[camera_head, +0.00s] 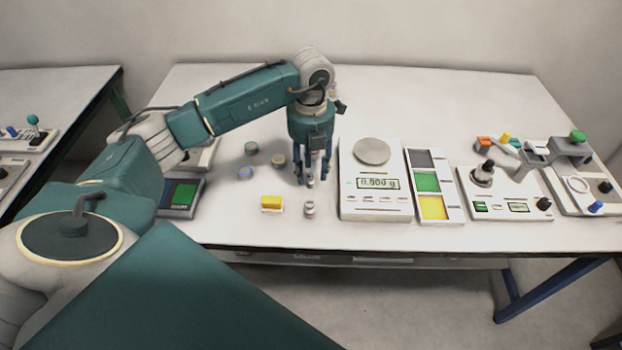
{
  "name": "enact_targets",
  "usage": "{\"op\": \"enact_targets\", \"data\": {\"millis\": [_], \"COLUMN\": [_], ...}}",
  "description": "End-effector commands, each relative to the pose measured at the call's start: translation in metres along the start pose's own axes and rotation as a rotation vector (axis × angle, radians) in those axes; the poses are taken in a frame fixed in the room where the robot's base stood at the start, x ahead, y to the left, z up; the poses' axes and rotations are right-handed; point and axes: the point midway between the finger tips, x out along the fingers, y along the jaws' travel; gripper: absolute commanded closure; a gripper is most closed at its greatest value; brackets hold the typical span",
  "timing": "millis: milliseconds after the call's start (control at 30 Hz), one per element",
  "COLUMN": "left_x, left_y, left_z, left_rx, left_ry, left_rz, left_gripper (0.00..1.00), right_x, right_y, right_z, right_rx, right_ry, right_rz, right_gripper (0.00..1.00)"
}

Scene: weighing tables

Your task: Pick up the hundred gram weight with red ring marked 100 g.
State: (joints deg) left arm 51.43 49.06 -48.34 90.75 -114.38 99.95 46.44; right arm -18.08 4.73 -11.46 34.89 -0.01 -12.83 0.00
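My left gripper (312,178) points straight down over the white table, left of the scale. Its fingers are apart, with a small metal weight (310,182) showing between or just in front of their tips; contact cannot be told. Another small metal weight (309,209) stands upright nearer the front edge. No red ring or 100 g marking can be read on either, so I cannot tell which is the hundred gram weight. The gripper may hide other things behind it. My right gripper is not in view.
A scale (376,206) stands right of the gripper, beside a tray with grey, green and yellow fields (427,183). More instruments (505,205) fill the right.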

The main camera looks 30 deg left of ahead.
Motion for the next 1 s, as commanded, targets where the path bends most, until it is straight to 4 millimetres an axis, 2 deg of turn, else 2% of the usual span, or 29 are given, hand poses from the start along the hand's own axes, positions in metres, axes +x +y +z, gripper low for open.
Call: {"op": "enact_targets", "data": {"millis": [33,100,200,367,500,700,1000], "left_x": [0.006,0.018,0.029,0.035,0.034,0.034,0.034], "left_y": [0.001,0.0,0.0,0.0,0.0,0.0,0.0], "left_z": [-0.002,-0.003,-0.002,-0.002,-0.002,-0.002,-0.001], "left_rx": [-0.001,-0.001,-0.001,0.001,0.001,0.001,0.0], "left_ry": [0.005,0.005,0.003,0.0,0.0,0.0,0.0], "left_rz": [0.002,0.001,0.001,-0.001,-0.001,-0.001,-0.001], "left_gripper": [0.61,0.61,0.61,0.61,0.63,1.0,1.0], "right_x": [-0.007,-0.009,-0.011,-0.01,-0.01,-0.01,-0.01], "right_y": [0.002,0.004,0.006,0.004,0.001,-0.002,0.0], "right_z": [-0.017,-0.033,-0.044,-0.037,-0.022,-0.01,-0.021], "right_rx": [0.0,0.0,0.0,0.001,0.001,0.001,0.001], "right_ry": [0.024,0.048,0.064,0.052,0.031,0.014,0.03], "right_rz": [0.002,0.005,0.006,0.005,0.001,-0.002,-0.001], "right_gripper": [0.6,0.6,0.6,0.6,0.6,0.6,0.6]}}
